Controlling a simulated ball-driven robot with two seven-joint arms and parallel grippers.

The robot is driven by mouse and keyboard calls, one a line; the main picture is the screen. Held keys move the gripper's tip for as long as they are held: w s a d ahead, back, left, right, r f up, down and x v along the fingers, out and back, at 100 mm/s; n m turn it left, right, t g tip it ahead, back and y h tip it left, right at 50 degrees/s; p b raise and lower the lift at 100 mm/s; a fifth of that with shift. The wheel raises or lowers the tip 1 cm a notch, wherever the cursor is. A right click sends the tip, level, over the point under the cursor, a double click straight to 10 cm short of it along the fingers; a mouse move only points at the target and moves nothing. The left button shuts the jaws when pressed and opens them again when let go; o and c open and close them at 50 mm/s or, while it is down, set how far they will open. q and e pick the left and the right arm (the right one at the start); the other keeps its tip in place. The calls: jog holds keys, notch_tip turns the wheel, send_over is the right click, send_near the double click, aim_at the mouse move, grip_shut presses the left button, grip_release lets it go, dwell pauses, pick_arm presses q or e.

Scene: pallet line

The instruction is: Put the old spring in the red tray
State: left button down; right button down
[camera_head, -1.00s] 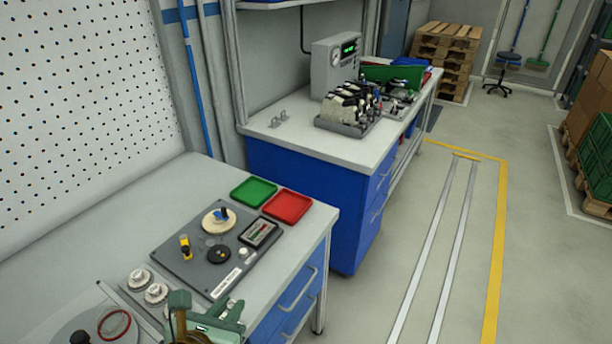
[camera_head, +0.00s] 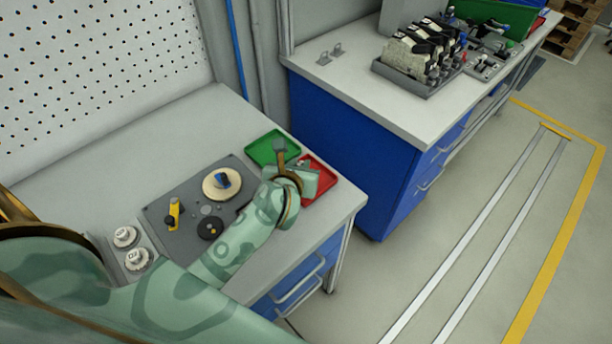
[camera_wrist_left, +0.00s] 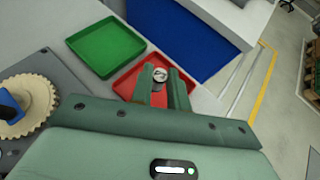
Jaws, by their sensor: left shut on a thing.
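My left gripper (camera_wrist_left: 163,88) is shut on a small silvery coil, the old spring (camera_wrist_left: 161,75), which shows between its fingertips in the left wrist view. The fingertips and the spring are over the red tray (camera_wrist_left: 124,84), seen from above; I cannot tell how high. In the head view the red tray (camera_head: 327,180) is partly hidden behind my left wrist, and the spring is hidden. The visible parts of the tray look empty. My right gripper is not in view.
An empty green tray (camera_head: 266,149) lies beside the red one, to its left. A dark plate (camera_head: 180,232) holds a cream disc (camera_head: 222,184), a yellow-handled tool (camera_head: 174,213) and a black knob (camera_head: 209,229). A blue cabinet (camera_head: 345,150) stands beyond the bench.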

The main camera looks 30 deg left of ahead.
pick_arm(q)
jog(key=w+f, duration=0.2)
jog(key=f, duration=0.1)
jog(key=shift+w+f+b, duration=0.1)
jog(key=shift+w+b, duration=0.2)
jog(key=shift+b, duration=0.1)
notch_tip(320, 180, down, 3)
jog(key=shift+w+f+b, duration=0.15)
jog(key=shift+f+b, duration=0.05)
jog(key=shift+b, duration=0.35)
jog(key=c, duration=1.8)
grip_release()
jog(key=shift+f, duration=0.15)
jog(key=o, duration=0.5)
jog(key=shift+c, duration=0.2)
